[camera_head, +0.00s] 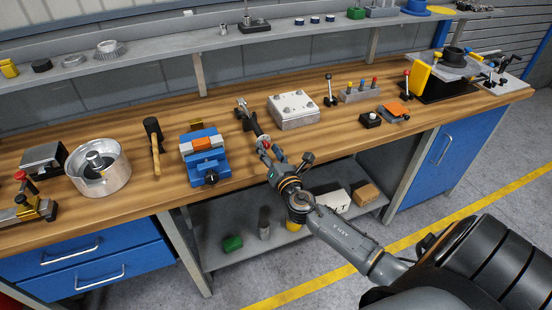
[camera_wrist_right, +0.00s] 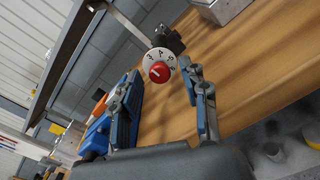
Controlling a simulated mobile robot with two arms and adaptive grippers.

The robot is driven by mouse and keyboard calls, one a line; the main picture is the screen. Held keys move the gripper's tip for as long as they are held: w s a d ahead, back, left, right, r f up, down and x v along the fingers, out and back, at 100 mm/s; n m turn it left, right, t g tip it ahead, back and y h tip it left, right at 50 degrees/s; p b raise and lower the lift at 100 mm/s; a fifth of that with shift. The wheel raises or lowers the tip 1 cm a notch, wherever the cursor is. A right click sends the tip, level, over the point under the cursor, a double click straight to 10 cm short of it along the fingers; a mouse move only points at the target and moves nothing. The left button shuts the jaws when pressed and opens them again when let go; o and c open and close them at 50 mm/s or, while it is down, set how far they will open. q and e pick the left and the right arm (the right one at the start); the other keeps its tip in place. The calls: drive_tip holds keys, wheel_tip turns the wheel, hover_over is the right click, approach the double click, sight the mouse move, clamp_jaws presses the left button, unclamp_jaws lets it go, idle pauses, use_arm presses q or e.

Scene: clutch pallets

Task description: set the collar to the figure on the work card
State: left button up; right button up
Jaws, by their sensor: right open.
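A white collar (camera_wrist_right: 149,56) with black figures, 3, 4 and 5 among them, surrounds a red centre (camera_wrist_right: 159,72) in the right wrist view. It sits on a black mount (camera_wrist_right: 172,40) on the bench. My right gripper (camera_wrist_right: 165,82) is open, its two blue-padded fingers on either side of the collar's line of sight. The collar appears beyond the fingertips; contact cannot be told. I cannot make out a work card. My left gripper is not in view.
A blue vise (camera_head: 205,155) and a mallet (camera_head: 154,145) stand left of my right gripper. A grey block (camera_head: 293,110) and a lever (camera_head: 329,91) stand to its right. A shelf (camera_head: 160,44) with small parts runs behind. Bare bench lies between these things.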

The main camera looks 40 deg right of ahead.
drive_tip(key=v, duration=1.1)
drive_tip(key=shift+d+f, duration=0.1)
drive_tip(key=s+f+m+g, duration=0.3)
drive_tip(key=s+f+m, duration=0.1)
drive_tip(key=f, duration=0.6)
drive_tip(key=s+f+m+g+y, duration=0.1)
drive_tip(key=s+f+m+g, duration=0.25)
drive_tip(key=f, duration=0.75)
drive_tip(key=s+f+m+g, duration=0.2)
drive_tip(key=s+f+m, duration=0.2)
drive_tip(key=f, duration=0.6)
drive_tip(key=s+a+f+m+g+y, duration=0.1)
drive_tip(key=s+a+f+m+g, duration=0.1)
drive_tip(key=s+f, duration=0.4)
drive_tip(key=s+a+f+m+g+y, duration=0.1)
drive_tip(key=s+a+f+m+g, duration=0.2)
drive_tip(key=s, duration=1)
drive_tip(key=s+a+f+m+g+y, duration=0.1)
drive_tip(key=s+a+f+m+g, duration=0.2)
drive_tip(key=s+a+f+m, duration=0.3)
drive_tip(key=s+f+m, duration=0.2)
drive_tip(key=s+f, duration=0.2)
drive_tip(key=shift+s+a+f, duration=0.2)
drive_tip(key=shift+s+f, duration=0.1)
